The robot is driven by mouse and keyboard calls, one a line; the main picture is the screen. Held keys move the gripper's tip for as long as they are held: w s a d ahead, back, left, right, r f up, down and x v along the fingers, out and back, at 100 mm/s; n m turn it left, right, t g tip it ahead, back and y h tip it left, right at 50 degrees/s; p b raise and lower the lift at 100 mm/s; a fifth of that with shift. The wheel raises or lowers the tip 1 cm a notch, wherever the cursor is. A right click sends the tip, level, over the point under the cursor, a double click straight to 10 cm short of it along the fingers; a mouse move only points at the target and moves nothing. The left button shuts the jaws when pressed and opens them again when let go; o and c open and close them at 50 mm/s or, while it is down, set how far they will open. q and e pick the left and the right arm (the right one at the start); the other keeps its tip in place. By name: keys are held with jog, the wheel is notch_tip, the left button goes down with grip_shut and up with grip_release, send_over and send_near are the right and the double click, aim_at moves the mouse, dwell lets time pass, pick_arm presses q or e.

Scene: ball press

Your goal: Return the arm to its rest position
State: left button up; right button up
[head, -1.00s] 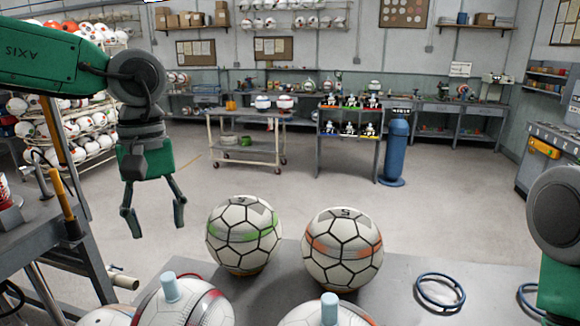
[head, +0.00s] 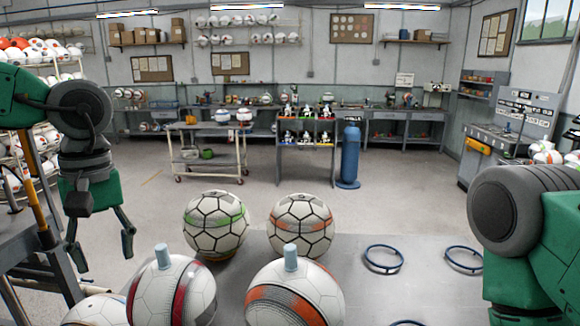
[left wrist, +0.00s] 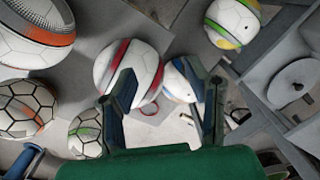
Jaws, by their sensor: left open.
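My left gripper (head: 100,243) hangs down at the left of the head view, fingers apart and empty, to the left of the table with the balls. In the left wrist view its two fingers (left wrist: 165,100) are spread, with balls seen beyond them. My right arm shows at the right edge of the head view; its gripper is out of frame.
On the grey table (head: 370,295) stand a green-striped ball (head: 216,222), an orange-striped ball (head: 301,225), a red-striped ball (head: 172,292) and a front orange ball (head: 295,295). Blue rings (head: 383,259) lie at the right. A workbench (head: 25,240) stands at far left.

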pick_arm(q)
jog(key=w+a+f+t+y, duration=0.1)
jog(key=a+f+y, duration=0.25)
jog(key=f, duration=0.55)
jog(key=w+a+f+t+y, duration=0.15)
jog(key=a+f, duration=0.25)
jog(key=f, duration=0.5)
jog(key=s+f+m+t, duration=0.3)
jog(key=s+f+m, duration=0.15)
jog(key=f, duration=0.75)
jog(key=s+d+f+m+g+h, duration=0.1)
jog(key=s+d+f+g+h, duration=0.15)
jog(key=s, duration=0.55)
jog(key=s+d+f+m+g+h, duration=0.1)
jog(key=s+f, duration=0.3)
jog(key=s, duration=0.4)
jog(key=s+d+f+m+g+h, duration=0.1)
jog(key=s+d+f+h, duration=0.15)
jog(key=s, duration=0.45)
notch_tip(320, 180, down, 18)
jog(key=w+d+m+b, duration=0.1)
jog(key=w+b, duration=0.1)
jog(key=b, duration=1.6)
jog(key=shift+w+t+y, duration=0.2)
jog(key=shift+t+y, duration=0.1)
jog(key=shift+y, duration=0.1)
pick_arm(e)
notch_tip(320, 180, down, 18)
jog(key=shift+w+f, duration=0.25)
jog(key=shift+w, duration=0.05)
